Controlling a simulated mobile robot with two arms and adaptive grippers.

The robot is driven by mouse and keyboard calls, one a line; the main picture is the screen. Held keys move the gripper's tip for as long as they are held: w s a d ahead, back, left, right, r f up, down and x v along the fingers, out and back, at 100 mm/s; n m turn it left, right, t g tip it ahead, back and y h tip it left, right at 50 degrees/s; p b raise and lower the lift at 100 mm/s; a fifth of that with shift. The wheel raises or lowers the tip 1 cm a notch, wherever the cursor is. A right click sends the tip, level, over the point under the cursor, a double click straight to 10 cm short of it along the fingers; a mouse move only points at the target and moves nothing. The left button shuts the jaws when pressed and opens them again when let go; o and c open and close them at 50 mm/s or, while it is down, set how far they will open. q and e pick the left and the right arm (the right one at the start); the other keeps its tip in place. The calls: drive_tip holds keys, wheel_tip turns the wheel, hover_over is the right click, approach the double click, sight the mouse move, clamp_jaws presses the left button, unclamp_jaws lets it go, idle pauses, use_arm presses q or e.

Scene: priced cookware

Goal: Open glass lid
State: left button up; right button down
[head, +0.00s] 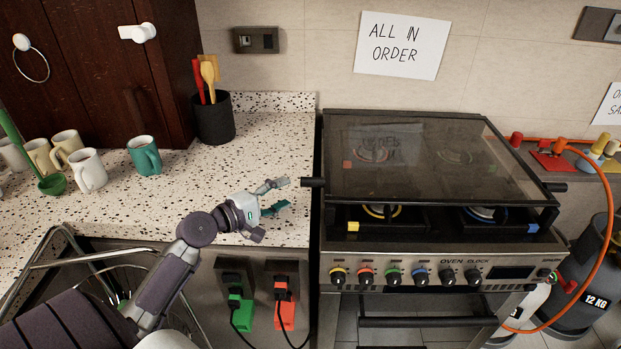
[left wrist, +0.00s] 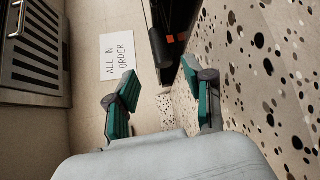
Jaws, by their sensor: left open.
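The glass lid (head: 430,160) is a dark, see-through pane in a black frame over the stove top. Its front edge sits above the hob, and burners show through and below it. A black handle peg (head: 312,182) sticks out from its left front corner, and another (head: 555,187) from the right. My left gripper (head: 279,195) is open and empty above the counter, just left of the left peg and apart from it. In the left wrist view its two green-padded fingers (left wrist: 163,98) are spread, with a black peg (left wrist: 158,47) ahead of them. My right gripper is out of view.
The speckled counter (head: 240,150) left of the stove is clear near the gripper. Several mugs (head: 90,168) and a black utensil pot (head: 213,120) stand farther left. Stove knobs (head: 393,276) line the front. A gas bottle (head: 590,275) with an orange hose stands at right.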

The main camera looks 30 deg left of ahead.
sight(304, 184)
use_arm(q)
drive_tip(key=x, duration=0.4)
drive_tip(key=shift+w, duration=0.3)
drive_tip(key=p+x, duration=0.1)
drive_tip(key=x, duration=0.2)
drive_tip(key=shift+w+d+f, duration=0.1)
drive_tip(key=shift+w+f, duration=0.05)
drive_tip(key=shift+w, duration=0.25)
drive_tip(key=shift+w+d+f, duration=0.1)
drive_tip(key=shift+w, duration=0.25)
drive_tip(key=shift+w+d, duration=0.1)
drive_tip(key=shift+w, duration=0.2)
drive_tip(key=shift+c, duration=0.7)
drive_tip(key=c, duration=0.8)
clamp_jaws()
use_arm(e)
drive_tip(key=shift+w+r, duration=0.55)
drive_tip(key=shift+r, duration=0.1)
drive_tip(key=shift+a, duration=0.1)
